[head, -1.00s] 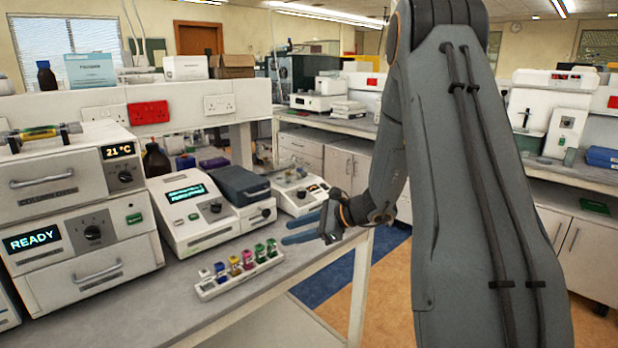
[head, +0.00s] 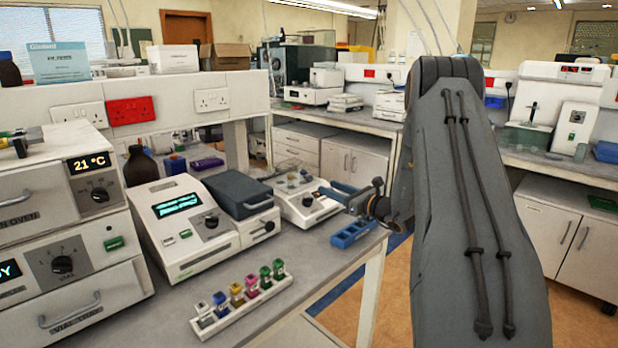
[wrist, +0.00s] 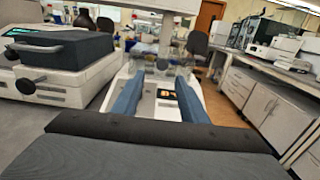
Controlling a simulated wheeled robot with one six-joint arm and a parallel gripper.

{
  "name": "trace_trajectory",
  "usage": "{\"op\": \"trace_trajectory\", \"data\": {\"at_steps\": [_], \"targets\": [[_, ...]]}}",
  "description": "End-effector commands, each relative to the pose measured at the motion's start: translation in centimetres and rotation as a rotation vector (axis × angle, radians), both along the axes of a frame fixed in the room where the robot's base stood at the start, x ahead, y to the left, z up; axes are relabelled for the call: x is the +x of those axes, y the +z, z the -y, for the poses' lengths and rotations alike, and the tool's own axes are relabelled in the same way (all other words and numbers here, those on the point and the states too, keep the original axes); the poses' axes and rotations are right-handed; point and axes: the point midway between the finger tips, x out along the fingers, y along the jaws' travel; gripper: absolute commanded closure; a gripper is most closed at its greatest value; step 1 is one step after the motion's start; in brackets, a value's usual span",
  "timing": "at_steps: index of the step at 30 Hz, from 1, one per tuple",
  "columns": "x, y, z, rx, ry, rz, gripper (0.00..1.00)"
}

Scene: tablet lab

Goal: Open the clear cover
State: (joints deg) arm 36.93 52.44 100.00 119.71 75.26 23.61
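The clear cover (head: 288,166) is a see-through lid on the small white instrument (head: 308,206) at the back right of the bench, in the head view. It looks down, though its edges are faint. My gripper (head: 332,189) is just right of this instrument, with its blue fingers pointing left toward it. In the wrist view my gripper (wrist: 160,78) has its two fingers well apart with nothing held between them. A white instrument with a small orange display (wrist: 167,94) shows between and beyond them. I cannot make out the cover clearly there.
A white analyser with a dark grey lid (head: 238,192) stands left of the small instrument. A rack of coloured vials (head: 240,303) lies at the front. A blue block (head: 353,232) sits near the bench's right edge, below my gripper. Ovens (head: 70,230) fill the left.

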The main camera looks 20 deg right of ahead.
Motion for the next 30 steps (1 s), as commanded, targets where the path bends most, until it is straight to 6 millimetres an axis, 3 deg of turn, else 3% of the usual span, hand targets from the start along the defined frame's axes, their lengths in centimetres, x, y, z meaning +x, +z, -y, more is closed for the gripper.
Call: {"op": "trace_trajectory", "data": {"at_steps": [5, 18, 30], "targets": [[0.8, 0.1, -0.1, 0.004, -0.004, 0.004, 0.61], [6.5, 0.2, -2.2, 0.002, -0.003, 0.003, 0.61], [7.3, 0.0, -2.4, 0.003, -0.005, 0.003, 0.61]]}}
